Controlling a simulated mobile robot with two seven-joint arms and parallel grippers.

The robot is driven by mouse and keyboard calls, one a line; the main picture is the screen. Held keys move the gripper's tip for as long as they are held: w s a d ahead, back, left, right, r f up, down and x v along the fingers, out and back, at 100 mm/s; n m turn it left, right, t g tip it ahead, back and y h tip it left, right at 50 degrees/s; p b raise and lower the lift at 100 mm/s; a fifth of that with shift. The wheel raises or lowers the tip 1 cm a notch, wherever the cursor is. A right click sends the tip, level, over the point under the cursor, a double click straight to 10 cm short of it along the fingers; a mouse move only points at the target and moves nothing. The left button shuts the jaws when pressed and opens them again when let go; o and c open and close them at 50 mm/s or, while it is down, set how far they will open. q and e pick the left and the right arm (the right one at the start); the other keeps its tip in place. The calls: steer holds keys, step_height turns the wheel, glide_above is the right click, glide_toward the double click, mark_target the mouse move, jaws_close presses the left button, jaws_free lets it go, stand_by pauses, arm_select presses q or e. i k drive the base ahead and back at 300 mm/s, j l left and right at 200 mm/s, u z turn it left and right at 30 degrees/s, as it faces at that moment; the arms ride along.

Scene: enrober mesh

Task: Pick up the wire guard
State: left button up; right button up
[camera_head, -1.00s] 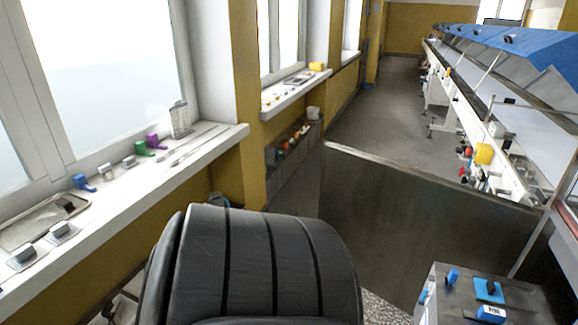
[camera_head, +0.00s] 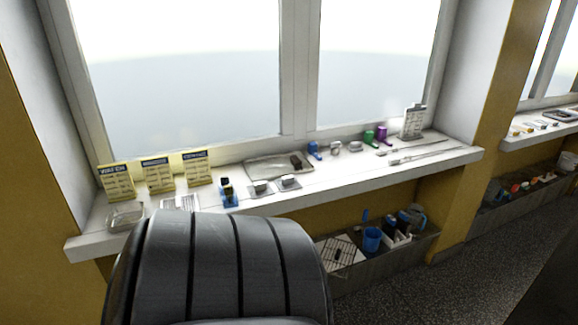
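A dark wire grid (camera_head: 340,257), which looks like the wire guard, lies in a low grey trough (camera_head: 400,258) under the window sill. It rests partly over a white sheet-like thing, and its left side is close to a black ridged part of my own body that fills the bottom of the view. A small dark item lies on or in the grid; I cannot tell which. Neither of my grippers is in view.
The white sill (camera_head: 340,184) holds a shallow tray (camera_head: 262,172), yellow cards (camera_head: 158,174), small coloured holders and thin rods. A blue cup (camera_head: 372,239) and bottles stand in the trough right of the grid. Speckled floor (camera_head: 450,285) is clear at right.

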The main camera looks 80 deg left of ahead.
mark_target(338, 254)
steer(key=u, duration=2.05)
steer(key=i+l+u, duration=0.35)
steer(key=i+l, duration=0.7)
steer(key=i, duration=0.35)
steer(key=i+l+u, duration=0.35)
steer(key=i+l, duration=0.95)
steer(key=l, duration=0.15)
